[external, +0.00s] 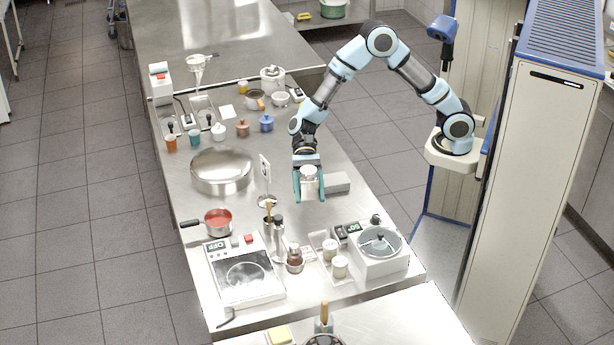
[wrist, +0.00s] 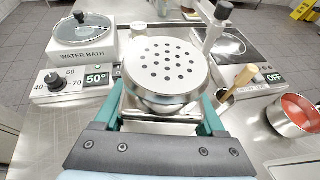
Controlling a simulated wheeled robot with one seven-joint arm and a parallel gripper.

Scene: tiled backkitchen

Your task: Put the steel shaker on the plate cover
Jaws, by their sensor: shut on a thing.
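The steel shaker (external: 309,174) is held between the teal fingers of my gripper (external: 309,191), over the middle right part of the worktop. In the wrist view the shaker (wrist: 166,66) shows its round, perforated top facing the camera, with my gripper's fingers (wrist: 165,112) on either side. Its lower part is mostly hidden, and I cannot tell its exact height above the worktop. The plate cover (external: 222,171), a wide round shiny steel piece, rests on the worktop to the left of my gripper, apart from it. It is not visible in the wrist view.
A small sign on a stand (external: 266,180) rises between my gripper and the plate cover. The red-filled saucepan (external: 218,222), hotplate (external: 245,275) and water bath (external: 380,255) stand nearer the front. Small pots stand behind the plate cover.

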